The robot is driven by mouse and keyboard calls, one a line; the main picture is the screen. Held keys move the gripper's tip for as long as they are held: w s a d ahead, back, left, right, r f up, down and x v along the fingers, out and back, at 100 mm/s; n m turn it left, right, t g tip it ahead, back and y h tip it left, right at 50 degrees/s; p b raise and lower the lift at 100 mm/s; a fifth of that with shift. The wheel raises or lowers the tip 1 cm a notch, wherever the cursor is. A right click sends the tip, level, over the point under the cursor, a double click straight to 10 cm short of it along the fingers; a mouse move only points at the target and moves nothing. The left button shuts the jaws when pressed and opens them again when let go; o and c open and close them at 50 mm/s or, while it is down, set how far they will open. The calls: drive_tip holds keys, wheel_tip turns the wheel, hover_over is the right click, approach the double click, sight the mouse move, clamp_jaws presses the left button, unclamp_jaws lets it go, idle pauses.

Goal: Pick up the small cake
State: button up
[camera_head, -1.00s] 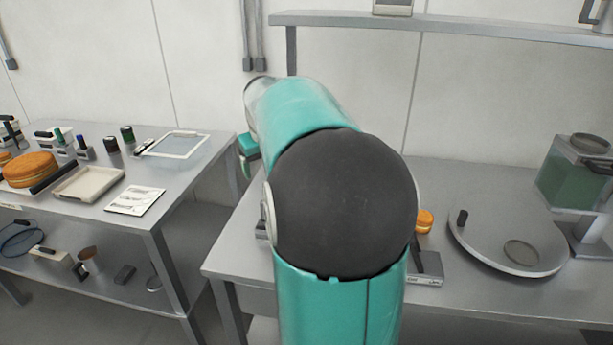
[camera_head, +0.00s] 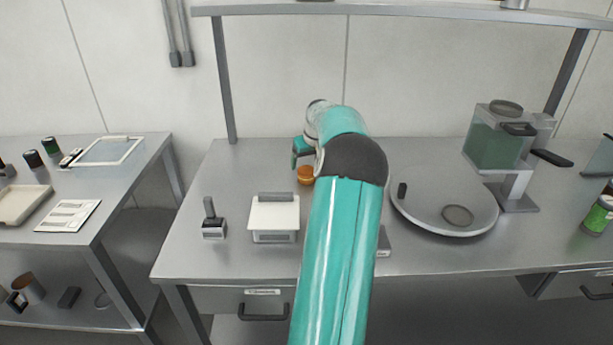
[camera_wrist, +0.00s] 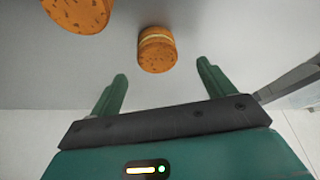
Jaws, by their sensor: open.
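The small cake (camera_wrist: 157,50) is a round orange-brown sponge with a pale cream layer. It lies on the grey table in the wrist view, beyond the fingertips and roughly centred between them. A bigger-looking cake (camera_wrist: 78,12) is cut off at the top left of that view. In the head view one orange cake (camera_head: 305,175) shows just left of my arm, apparently the small one; the other seems hidden behind the arm. My gripper (camera_wrist: 162,80) is open and empty, its two green fingers apart. In the head view my gripper (camera_head: 300,152) is partly visible above that cake.
A white-topped scale-like box (camera_head: 274,215) and a small dark-handled tool (camera_head: 213,220) stand left of my arm. A round grey turntable (camera_head: 425,215) and a green-tanked dispenser (camera_head: 495,140) stand right. A shelf (camera_head: 400,10) spans the back. A second table (camera_head: 120,190) is left.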

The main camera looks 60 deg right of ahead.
sight(307, 170)
drive_tip(key=x, duration=0.7)
drive_tip(key=shift+s+d, duration=0.1)
drive_tip(key=shift+s, duration=0.1)
drive_tip(key=c, duration=0.8)
